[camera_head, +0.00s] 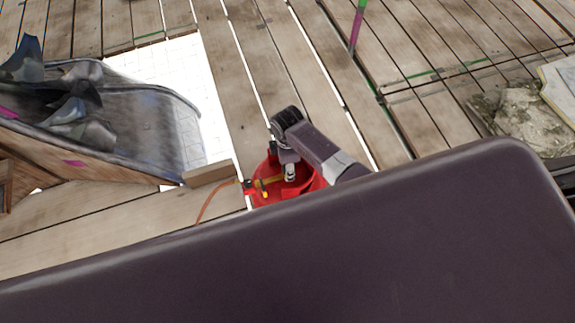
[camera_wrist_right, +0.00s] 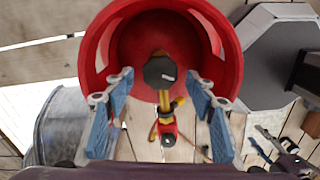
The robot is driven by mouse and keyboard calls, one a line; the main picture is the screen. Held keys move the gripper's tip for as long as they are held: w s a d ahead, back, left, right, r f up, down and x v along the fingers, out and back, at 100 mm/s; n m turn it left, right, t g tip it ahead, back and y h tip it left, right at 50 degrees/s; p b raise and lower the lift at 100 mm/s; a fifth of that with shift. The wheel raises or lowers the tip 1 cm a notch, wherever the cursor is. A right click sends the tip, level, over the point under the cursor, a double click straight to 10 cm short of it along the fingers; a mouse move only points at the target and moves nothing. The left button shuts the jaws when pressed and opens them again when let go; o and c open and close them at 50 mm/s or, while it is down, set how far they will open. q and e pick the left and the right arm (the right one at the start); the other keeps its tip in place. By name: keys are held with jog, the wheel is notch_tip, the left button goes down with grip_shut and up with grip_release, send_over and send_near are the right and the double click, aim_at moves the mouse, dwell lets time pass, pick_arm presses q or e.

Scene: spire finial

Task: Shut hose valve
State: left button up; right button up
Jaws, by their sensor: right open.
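A red round drum-like body (camera_head: 312,184) stands on the plank floor, partly covered by my right arm in the head view. It also fills the top of the right wrist view (camera_wrist_right: 230,60) as a hollow red ring. The hose valve, with a black knob (camera_wrist_right: 160,71), a yellow stem and a red part (camera_wrist_right: 168,131), lies between my right gripper's fingers. My right gripper (camera_wrist_right: 160,88) is open, its blue pads to either side of the valve with visible gaps. In the head view its fingers are small and hard to make out.
A thin orange hose (camera_head: 206,204) runs left from the red body. A wooden block (camera_head: 208,173) and a dark container of scrap (camera_head: 150,125) are on the left. Rubble (camera_head: 525,125) lies at the far right. Planks behind my right arm are mostly clear.

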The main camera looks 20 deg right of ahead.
jog(key=shift+f, duration=0.2)
jog(key=c, duration=1.2)
jog(key=shift+o, duration=0.2)
